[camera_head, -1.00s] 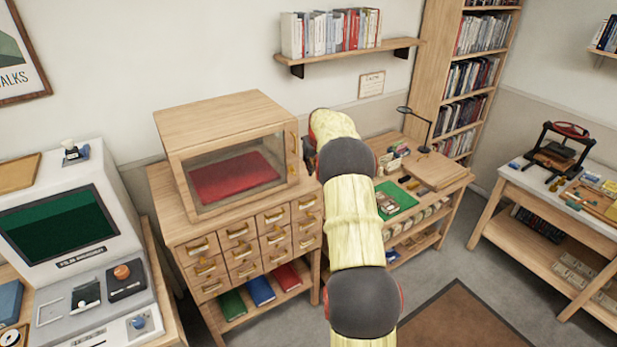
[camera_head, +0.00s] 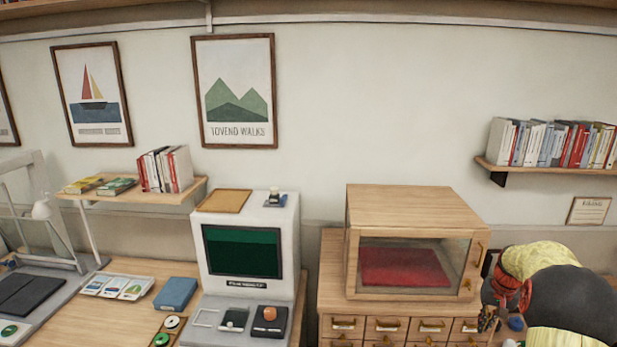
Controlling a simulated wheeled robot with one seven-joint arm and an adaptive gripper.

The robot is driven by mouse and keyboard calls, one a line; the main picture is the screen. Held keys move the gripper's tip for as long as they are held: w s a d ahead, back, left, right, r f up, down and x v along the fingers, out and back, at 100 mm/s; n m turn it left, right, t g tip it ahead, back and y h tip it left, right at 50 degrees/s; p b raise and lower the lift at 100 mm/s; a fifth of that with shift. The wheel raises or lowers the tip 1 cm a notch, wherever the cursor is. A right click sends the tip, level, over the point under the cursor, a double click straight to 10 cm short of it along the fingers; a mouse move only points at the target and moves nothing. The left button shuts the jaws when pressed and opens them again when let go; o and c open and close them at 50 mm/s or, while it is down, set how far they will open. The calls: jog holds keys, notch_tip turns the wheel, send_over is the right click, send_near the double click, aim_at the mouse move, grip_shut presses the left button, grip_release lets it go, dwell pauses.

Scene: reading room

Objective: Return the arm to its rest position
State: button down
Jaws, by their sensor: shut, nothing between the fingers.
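My arm (camera_head: 570,297) shows at the lower right in the head view, with yellow padded sleeves, dark rounded joints and red trim. It bends in front of the right end of the drawer cabinet (camera_head: 333,268). I cannot make out my gripper's fingers; they are hidden behind the arm or outside the picture.
A wooden display case (camera_head: 400,207) with a glass front and red cloth (camera_head: 405,267) stands on the cabinet, close left of my arm. A film reader (camera_head: 243,252) stands further left on a desk (camera_head: 135,267). A bookshelf (camera_head: 548,168) hangs above my arm.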

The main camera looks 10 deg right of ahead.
jog(key=s+a+r+n+b, duration=0.15)
jog(key=s+a, duration=0.25)
jog(key=a, duration=0.4)
jog(key=s+a+r+b, duration=0.2)
jog(key=s+a, duration=0.1)
jog(key=a, duration=0.5)
jog(key=s+a+r+b, duration=0.2)
jog(key=s+a, duration=0.2)
jog(key=a, duration=0.4)
jog(key=s+a+f+n+t+b, duration=0.1)
jog(key=s+a+n+t+b, duration=0.1)
jog(key=s+a+b, duration=0.3)
jog(key=s+a+f+n+t+b, duration=0.1)
jog(key=s+a+n+b, duration=0.2)
jog(key=s+a, duration=0.8)
jog(key=a+b, duration=0.2)
jog(key=a, duration=0.4)
jog(key=shift+s+n+t+y, duration=0.3)
jog(key=shift+n+t, duration=0.05)
jog(key=shift+t, duration=0.05)
jog(key=c, duration=2.5)
grip_release()
jog(key=shift+c, duration=0.2)
